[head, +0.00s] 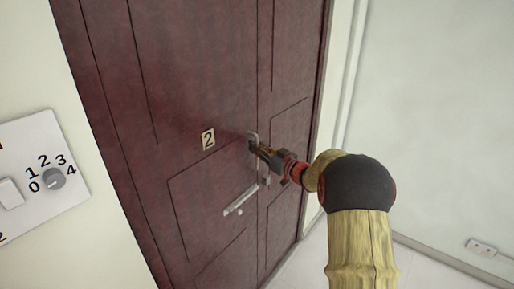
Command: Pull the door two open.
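The dark red panelled door two (190,75) fills the middle of the head view and looks shut. A small plate with the number 2 (208,138) is on it. A silver lever handle (240,199) sticks out below and to the right of the plate. My gripper (256,147) is at the door's face, above and to the right of the lever, in front of a light metal fitting (252,138). My gripper partly hides this fitting. Whether the fingers touch it or are closed on it is too small to tell.
A white panel with a numbered grey knob (54,178) and a white switch (10,195) is on the left wall. The right wall (440,110) is bare except for a low socket (481,247). Pale floor shows at the lower right.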

